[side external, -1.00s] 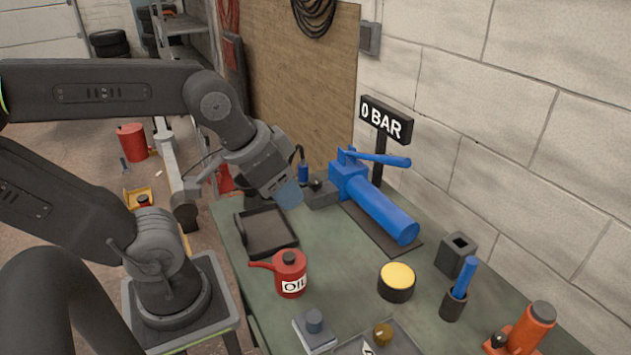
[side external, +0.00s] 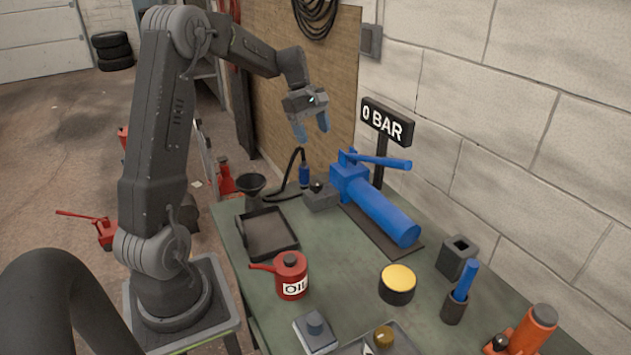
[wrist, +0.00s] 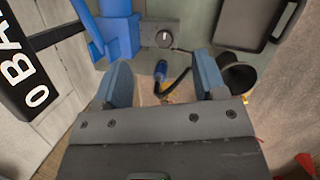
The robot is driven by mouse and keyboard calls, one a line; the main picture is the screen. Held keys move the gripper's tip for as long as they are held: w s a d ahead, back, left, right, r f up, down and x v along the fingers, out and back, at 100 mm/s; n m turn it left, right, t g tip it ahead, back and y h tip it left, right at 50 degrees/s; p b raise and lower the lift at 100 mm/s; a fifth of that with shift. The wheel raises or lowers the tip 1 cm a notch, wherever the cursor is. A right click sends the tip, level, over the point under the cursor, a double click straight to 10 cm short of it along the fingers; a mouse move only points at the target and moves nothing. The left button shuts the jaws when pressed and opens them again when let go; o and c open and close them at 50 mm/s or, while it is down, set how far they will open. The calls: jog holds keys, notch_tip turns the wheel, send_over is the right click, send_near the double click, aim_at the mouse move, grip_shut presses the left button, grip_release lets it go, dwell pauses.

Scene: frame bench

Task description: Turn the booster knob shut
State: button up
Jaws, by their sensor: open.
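A grey block with a dark round knob (side external: 317,187) sits on the bench beside the blue pump (side external: 383,210). In the wrist view the knob (wrist: 163,39) shows from above with a pale mark on it. My gripper (side external: 311,127) is open and empty, raised above the back of the bench. In the wrist view its blue fingers (wrist: 163,62) are wide apart, with the knob beyond them. A sign (side external: 387,122) behind the pump reads 0 BAR. Another grey block with a knob (side external: 315,325) stands at the front; no label shows which one is the booster's.
A blue coupling (side external: 304,176) on a black hose stands beside the grey block. A black funnel (side external: 251,186), a dark tray (side external: 268,237) and a red oil can (side external: 291,275) are to the left and front. A yellow-topped tin (side external: 397,284) is right of the can.

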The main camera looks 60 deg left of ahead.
aim_at(316, 183)
jog(key=a+f+n+h, duration=0.1)
jog(key=a+f+n, duration=0.35)
jog(key=a, duration=0.25)
jog(key=shift+m, duration=0.35)
jog(key=x, duration=1.4)
jog(key=shift+s+a, duration=0.1)
jog(key=shift+a, duration=0.05)
jog(key=shift+c, duration=0.3)
jog(key=c, duration=0.9)
jog(key=shift+o, duration=0.2)
